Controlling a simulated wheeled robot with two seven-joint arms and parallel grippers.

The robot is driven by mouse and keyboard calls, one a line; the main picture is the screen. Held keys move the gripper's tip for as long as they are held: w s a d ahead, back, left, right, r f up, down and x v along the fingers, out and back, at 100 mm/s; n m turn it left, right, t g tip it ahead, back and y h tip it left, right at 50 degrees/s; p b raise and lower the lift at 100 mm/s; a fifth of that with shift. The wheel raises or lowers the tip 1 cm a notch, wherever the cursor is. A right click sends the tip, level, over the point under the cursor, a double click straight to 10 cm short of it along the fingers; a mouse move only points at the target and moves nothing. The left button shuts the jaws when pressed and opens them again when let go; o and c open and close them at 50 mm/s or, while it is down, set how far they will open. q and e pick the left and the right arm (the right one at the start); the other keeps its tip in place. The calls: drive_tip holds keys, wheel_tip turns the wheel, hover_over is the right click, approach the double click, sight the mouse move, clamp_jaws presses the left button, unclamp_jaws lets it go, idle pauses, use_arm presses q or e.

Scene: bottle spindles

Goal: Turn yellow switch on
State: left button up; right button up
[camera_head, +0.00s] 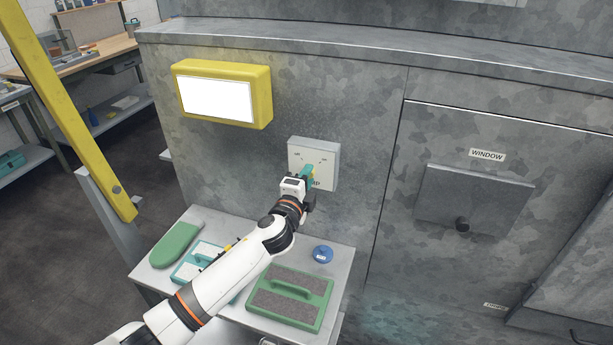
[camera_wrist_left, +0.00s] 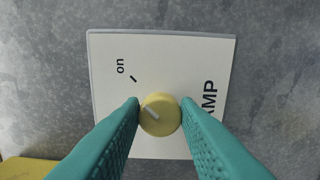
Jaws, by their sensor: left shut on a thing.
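The yellow switch (camera_wrist_left: 160,114) is a round knob on a white plate (camera_head: 327,153) lettered LAMP in part, fixed to the grey wall. In the left wrist view the plate (camera_wrist_left: 190,60) shows "on" and a short tick at upper left. The pale line on the knob slants to the upper left, roughly toward that tick. My left gripper (camera_head: 308,173) is at the plate, its teal fingers shut on the knob, one on each side, as the left wrist view (camera_wrist_left: 161,104) shows. In the head view the fingers hide the knob. My right gripper is not in view.
A yellow-framed box (camera_head: 263,100) with a bright white face is on the wall above left. Below, a grey shelf (camera_head: 342,262) holds green pads (camera_head: 318,287) and a blue round item (camera_head: 322,254). A WINDOW panel (camera_head: 480,200) with a dark knob is at right.

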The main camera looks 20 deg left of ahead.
use_arm(q)
drive_tip(key=shift+m, duration=0.3)
drive_tip(key=o, duration=1)
drive_tip(key=shift+c, duration=0.2)
drive_tip(key=s+b, duration=0.2)
drive_tip(key=s, duration=1)
drive_tip(key=shift+a, duration=0.25)
drive_tip(key=shift+f, duration=0.1)
